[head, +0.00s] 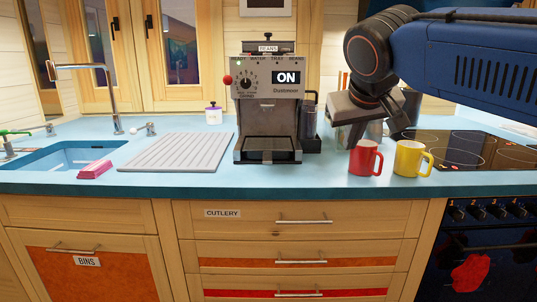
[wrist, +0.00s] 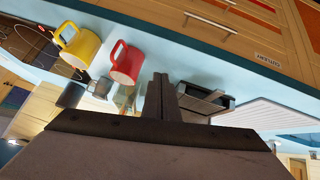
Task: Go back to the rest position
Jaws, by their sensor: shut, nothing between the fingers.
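My gripper (wrist: 160,92) is shut and empty. In the wrist view its fingers are pressed together in the middle of the picture. In the head view my blue arm comes in from the right, and my gripper hangs above the counter, behind and above the red mug (head: 366,158). The red mug also shows in the wrist view (wrist: 126,66), beside the fingers and apart from them. A yellow mug (head: 409,159) stands upright to the right of the red one. It shows in the wrist view too (wrist: 82,50).
The coffee machine (head: 268,110), with its ON sign lit, stands left of my gripper. A hob (head: 460,150) lies right of the mugs. Drawers run below the blue counter (head: 270,181).

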